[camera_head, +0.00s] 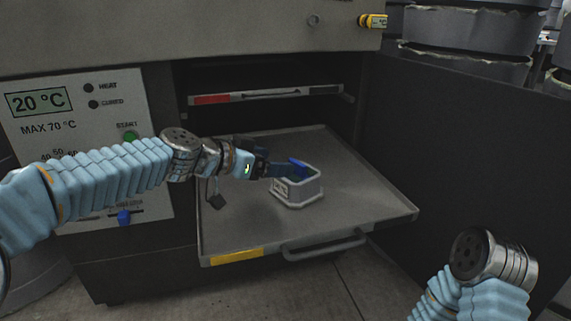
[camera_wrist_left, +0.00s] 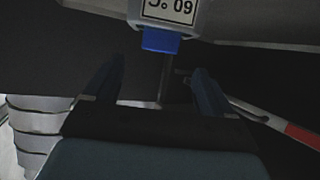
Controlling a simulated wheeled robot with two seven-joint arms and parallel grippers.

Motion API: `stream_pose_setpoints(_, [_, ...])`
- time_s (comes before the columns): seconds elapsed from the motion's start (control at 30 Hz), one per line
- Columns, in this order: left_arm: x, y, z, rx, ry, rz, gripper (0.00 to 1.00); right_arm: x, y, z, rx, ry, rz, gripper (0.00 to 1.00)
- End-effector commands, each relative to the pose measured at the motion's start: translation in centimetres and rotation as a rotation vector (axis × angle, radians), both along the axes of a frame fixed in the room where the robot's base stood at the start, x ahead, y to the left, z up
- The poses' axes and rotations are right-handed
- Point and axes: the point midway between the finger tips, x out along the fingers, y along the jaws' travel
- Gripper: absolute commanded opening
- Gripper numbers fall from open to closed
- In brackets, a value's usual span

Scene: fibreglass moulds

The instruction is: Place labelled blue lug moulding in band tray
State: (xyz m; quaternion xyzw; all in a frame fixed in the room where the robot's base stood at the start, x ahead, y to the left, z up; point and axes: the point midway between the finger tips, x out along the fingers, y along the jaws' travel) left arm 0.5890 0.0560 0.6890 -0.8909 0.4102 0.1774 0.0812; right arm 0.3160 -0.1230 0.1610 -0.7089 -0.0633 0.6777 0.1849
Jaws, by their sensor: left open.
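The pale grey moulding (camera_head: 302,191) with a white label and a bright blue lug (camera_head: 298,164) stands on the pulled-out tray with a yellow band (camera_head: 236,257), near its middle. In the left wrist view the blue lug (camera_wrist_left: 161,41) and part of the label (camera_wrist_left: 169,10) show at the top, just past my fingertips. My left gripper (camera_head: 285,170) is at the moulding's lug side; its fingers (camera_wrist_left: 157,68) are spread apart, with nothing clearly held between them. My right arm shows at the lower right; its gripper is not visible.
A second tray with a red band (camera_head: 212,99) sits higher inside the dark oven. The oven panel (camera_head: 85,130) reads 20 °C, max 70 °C. The tray handle (camera_head: 325,246) sticks out in front. An open dark door stands at the right. The tray's right side is clear.

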Motion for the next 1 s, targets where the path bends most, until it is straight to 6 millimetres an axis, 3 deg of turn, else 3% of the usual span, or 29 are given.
stream_pose_setpoints(0.1, [-1.6,2.0,1.0,0.001,-0.003,0.003,0.84,0.0,0.0,-0.3,0.000,-0.001,0.000,0.43])
stream_pose_setpoints(0.3, [-3.3,3.8,2.1,0.001,-0.001,0.001,0.84,0.0,0.0,-0.4,0.000,-0.001,0.000,0.43])
stream_pose_setpoints(1.0, [-3.6,4.2,2.3,0.000,0.000,-0.001,0.84,0.0,0.0,-0.4,0.000,-0.001,0.000,0.43])
